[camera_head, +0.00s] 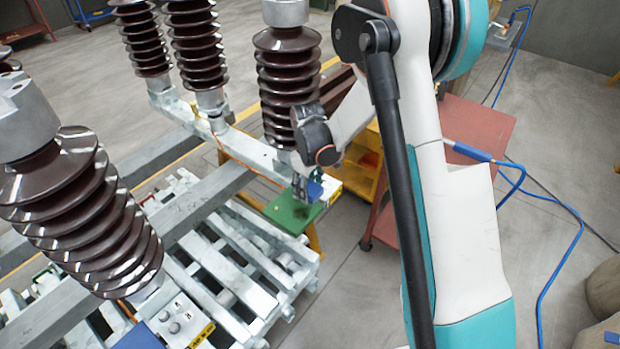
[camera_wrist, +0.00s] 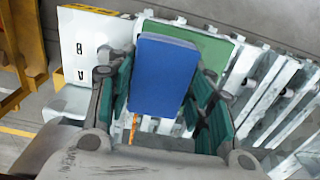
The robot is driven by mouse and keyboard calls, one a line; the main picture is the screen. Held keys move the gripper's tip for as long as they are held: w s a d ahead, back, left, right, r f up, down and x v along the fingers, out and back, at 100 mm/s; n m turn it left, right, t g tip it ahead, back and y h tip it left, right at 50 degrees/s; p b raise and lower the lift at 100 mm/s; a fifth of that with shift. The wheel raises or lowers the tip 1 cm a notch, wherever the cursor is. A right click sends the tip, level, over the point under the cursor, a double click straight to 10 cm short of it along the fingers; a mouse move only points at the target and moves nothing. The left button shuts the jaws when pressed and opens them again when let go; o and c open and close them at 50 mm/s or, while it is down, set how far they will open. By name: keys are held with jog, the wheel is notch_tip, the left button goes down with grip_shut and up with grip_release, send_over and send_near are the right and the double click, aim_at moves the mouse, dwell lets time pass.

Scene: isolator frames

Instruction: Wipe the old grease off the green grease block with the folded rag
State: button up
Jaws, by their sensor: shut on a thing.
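The green grease block (camera_head: 284,212) is a flat green plate at the end of the pale frame beam; part of it also shows in the wrist view (camera_wrist: 216,48) behind the rag. A dark patch lies on its right part in the head view; I cannot tell whether it is grease or shadow. The folded rag is a blue rectangular pad (camera_wrist: 165,75), also seen small in the head view (camera_head: 316,189). My gripper (camera_head: 304,187) is shut on the rag and holds it over the block's far part. Whether the rag touches the block is unclear.
Tall brown ribbed insulators (camera_head: 288,80) stand on the pale beams, one close behind my gripper. A slatted pale metal frame (camera_head: 235,270) lies left of and below the block. A red cart (camera_head: 470,145) stands on the right. Open floor lies between.

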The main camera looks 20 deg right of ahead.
jog(key=shift+r+p, duration=0.55)
jog(key=shift+r, duration=0.65)
